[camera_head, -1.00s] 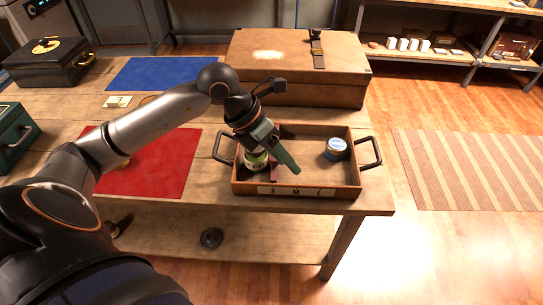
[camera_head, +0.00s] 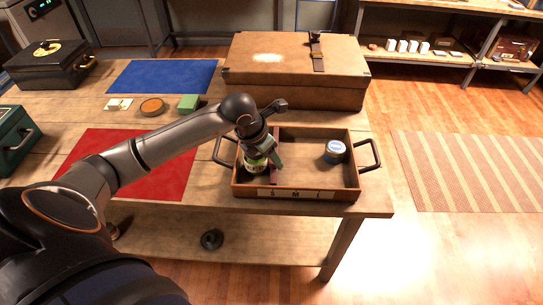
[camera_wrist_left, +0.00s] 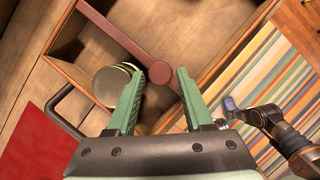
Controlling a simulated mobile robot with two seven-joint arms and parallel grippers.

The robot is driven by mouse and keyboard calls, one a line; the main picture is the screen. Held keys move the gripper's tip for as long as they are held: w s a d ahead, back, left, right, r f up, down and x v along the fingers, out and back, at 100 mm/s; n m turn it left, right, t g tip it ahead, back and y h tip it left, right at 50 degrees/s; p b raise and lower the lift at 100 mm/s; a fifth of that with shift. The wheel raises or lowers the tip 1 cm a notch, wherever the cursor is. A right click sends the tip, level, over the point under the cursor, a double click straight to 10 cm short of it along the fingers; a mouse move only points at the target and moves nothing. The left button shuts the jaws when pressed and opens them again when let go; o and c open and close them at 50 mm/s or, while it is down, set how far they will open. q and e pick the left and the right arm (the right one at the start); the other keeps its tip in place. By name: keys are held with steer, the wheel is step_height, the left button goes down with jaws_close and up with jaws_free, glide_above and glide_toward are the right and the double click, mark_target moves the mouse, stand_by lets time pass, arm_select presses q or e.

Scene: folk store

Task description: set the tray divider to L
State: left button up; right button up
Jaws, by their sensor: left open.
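The wooden tray (camera_head: 357,170) stands on the table's right end, with dark handles and a front strip (camera_head: 292,193) lettered S, M, L. The reddish-brown divider (camera_head: 273,176) crosses it front to back, its front end at the S. My left gripper (camera_head: 277,163) is over the tray's left part. In the wrist view its green fingers (camera_wrist_left: 160,72) are open, with the knob visible between the tips; contact cannot be told.
A green-labelled jar (camera_head: 254,164) stands in the tray's left compartment, close to my left gripper. A large brown case (camera_head: 290,75) is behind the tray. A red mat (camera_head: 150,170) lies left of it.

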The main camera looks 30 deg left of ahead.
arm_select(q)
steer(key=shift+w+f, duration=0.15)
steer(key=shift+f, duration=0.2)
steer(key=shift+c, duration=0.4)
jaws_close()
stand_by(0.9)
